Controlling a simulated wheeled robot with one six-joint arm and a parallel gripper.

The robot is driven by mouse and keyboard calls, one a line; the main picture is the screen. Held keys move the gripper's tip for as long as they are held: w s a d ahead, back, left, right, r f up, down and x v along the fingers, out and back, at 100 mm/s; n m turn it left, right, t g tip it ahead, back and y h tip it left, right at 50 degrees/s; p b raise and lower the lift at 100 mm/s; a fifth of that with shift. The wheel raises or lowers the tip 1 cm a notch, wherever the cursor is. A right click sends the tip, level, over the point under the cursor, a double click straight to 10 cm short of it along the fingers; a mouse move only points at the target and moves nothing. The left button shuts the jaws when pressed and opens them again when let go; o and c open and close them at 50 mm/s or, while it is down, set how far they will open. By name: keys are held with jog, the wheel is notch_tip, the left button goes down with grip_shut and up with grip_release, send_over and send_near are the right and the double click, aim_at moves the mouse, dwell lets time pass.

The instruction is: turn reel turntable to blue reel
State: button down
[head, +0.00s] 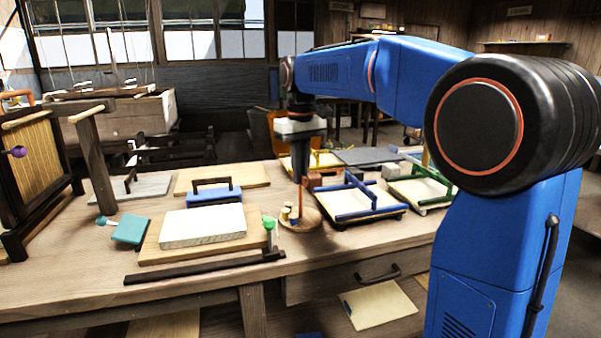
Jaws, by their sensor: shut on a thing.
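The reel turntable (312,222) is a small round wooden disc on the bench, right of the white slab. Small pale yellow reels (287,213) stand on its left part. A thin orange-brown upright post (299,200) rises from it. My gripper (303,181) points straight down over the turntable and is shut on the top of this post. I cannot clearly make out a blue reel; the gripper and post may hide part of the disc, and the reels are very small.
A green-knobbed peg (269,226) stands close left of the turntable. A white slab (203,226) lies on a board further left. A blue-railed tray (362,202) is close on the right, with a green-railed tray (420,188) beyond. A dark bar (205,268) lies along the front.

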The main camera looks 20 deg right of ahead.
jog(key=shift+m, duration=1.5)
jog(key=c, duration=1.8)
grip_release()
jog(key=shift+c, duration=0.2)
jog(key=shift+r, duration=0.1)
notch_tip(320, 180, up, 17)
jog(key=shift+r, duration=0.1)
